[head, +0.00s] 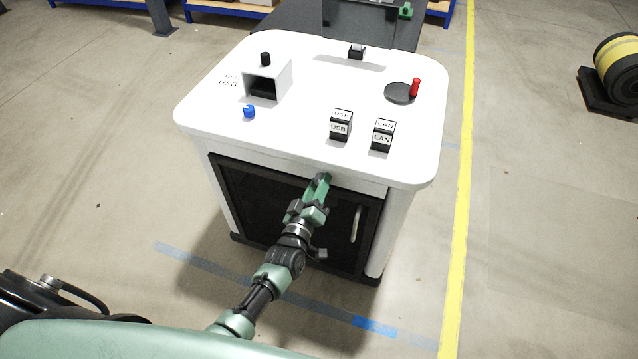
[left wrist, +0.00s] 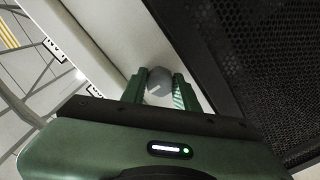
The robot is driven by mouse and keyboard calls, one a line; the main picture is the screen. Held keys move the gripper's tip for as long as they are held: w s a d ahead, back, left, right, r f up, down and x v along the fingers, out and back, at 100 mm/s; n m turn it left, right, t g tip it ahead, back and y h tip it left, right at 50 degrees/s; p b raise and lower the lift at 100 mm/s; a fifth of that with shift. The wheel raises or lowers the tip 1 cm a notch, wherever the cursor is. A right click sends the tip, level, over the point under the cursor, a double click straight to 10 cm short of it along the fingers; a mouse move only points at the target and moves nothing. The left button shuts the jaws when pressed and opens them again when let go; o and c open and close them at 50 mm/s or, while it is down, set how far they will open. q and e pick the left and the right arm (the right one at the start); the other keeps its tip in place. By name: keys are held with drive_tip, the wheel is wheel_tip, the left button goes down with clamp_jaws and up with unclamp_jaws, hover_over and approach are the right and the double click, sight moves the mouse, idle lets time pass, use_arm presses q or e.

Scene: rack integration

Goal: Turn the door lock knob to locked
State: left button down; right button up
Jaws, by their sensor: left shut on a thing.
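The door lock knob (left wrist: 158,78) is a small round grey knob on the white front strip of the cabinet, beside the black mesh door, in the left wrist view. My left gripper (left wrist: 160,93) has its two green fingers on either side of the knob and is shut on it. A light slot mark shows on the knob, but I cannot tell its lock position. In the head view my left gripper (head: 322,181) reaches the front of the cabinet at the door's top edge and hides the knob. The black door (head: 255,195) looks closed. My right gripper is not in view.
The white cabinet top (head: 300,150) carries a grey box (head: 268,79), a blue knob (head: 249,111), USB blocks (head: 340,126), LAN blocks (head: 383,135) and a red lever (head: 415,87). A vertical handle (head: 356,224) stands out from the door.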

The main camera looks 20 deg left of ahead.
use_arm(q)
drive_tip(key=shift+f, duration=0.1)
idle(0.4)
drive_tip(key=c, duration=1.1)
unclamp_jaws()
drive_tip(key=shift+o, duration=0.2)
drive_tip(key=s, duration=0.8)
drive_tip(key=shift+w+a, duration=0.1)
drive_tip(key=s+f+m+g, duration=0.25)
drive_tip(key=s+f, duration=0.25)
drive_tip(key=f, duration=0.3)
drive_tip(key=s+f+m+g+h, duration=0.1)
drive_tip(key=s+f+g, duration=0.25)
drive_tip(key=f, duration=0.45)
drive_tip(key=s+f+m+g, duration=0.2)
drive_tip(key=s+f, duration=0.3)
drive_tip(key=f, duration=0.3)
drive_tip(key=s+a+f+m+g, duration=0.1)
drive_tip(key=s+f, duration=0.4)
drive_tip(key=s, duration=0.5)
drive_tip(key=s+a+f+m+g+y, duration=0.1)
drive_tip(key=s+f+g, duration=0.4)
drive_tip(key=s, duration=0.5)
drive_tip(key=s+a+f+m+g, duration=0.3)
drive_tip(key=s+a+f, duration=0.1)
drive_tip(key=s, duration=0.5)
drive_tip(key=shift+s+a+f+y, duration=0.15)
drive_tip(key=shift+s+f+y, duration=0.2)
drive_tip(key=shift+f, duration=0.3)
